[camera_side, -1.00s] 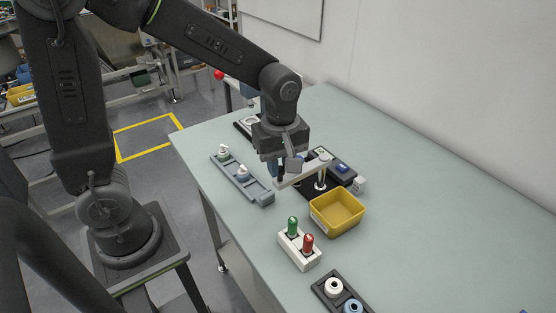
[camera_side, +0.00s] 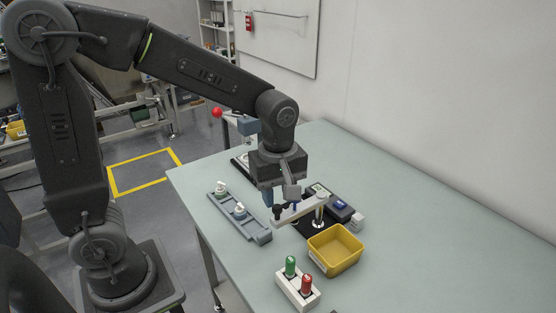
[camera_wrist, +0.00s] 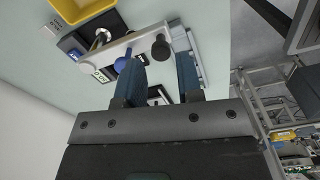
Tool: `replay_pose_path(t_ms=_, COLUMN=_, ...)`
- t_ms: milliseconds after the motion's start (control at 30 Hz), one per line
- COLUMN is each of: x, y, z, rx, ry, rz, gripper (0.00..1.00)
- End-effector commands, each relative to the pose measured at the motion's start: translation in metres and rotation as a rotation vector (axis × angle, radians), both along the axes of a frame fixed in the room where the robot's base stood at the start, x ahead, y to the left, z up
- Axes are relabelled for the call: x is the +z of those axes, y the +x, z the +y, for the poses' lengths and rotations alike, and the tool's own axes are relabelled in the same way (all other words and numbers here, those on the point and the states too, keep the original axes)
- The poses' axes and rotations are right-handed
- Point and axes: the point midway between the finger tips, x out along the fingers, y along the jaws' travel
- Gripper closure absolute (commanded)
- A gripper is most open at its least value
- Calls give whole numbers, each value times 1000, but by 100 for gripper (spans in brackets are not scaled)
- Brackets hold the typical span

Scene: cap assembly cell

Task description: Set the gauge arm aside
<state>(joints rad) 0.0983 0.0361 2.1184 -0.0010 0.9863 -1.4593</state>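The gauge arm (camera_side: 301,209) is a light grey bar on a silver post (camera_side: 319,214), with a black knob at its free end. It also shows in the wrist view (camera_wrist: 128,43), with a blue part under it and its black knob (camera_wrist: 160,48). My gripper (camera_side: 279,204) is over the knob end. In the wrist view my gripper (camera_wrist: 160,62) has its two blue fingers apart, with the knob in the gap near the tips. Neither finger clearly touches it. The post stands on a black base (camera_side: 322,228).
A yellow bin (camera_side: 335,250) stands close in front of the gauge. A grey rail (camera_side: 252,227) with white-topped parts lies left. A white block (camera_side: 297,290) holds a green and a red piece. A dark device (camera_side: 341,209) is behind. The table's right side is clear.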

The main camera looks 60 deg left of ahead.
Motion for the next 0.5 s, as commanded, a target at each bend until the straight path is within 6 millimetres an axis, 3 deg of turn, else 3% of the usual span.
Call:
replay_pose_path(t_ms=300, x=73, y=1, z=0, rx=0, ry=-1, rz=-7, gripper=67)
replay_pose_path(t_ms=500, x=102, y=0, z=0, rx=0, ry=-1, rz=-4, gripper=67)
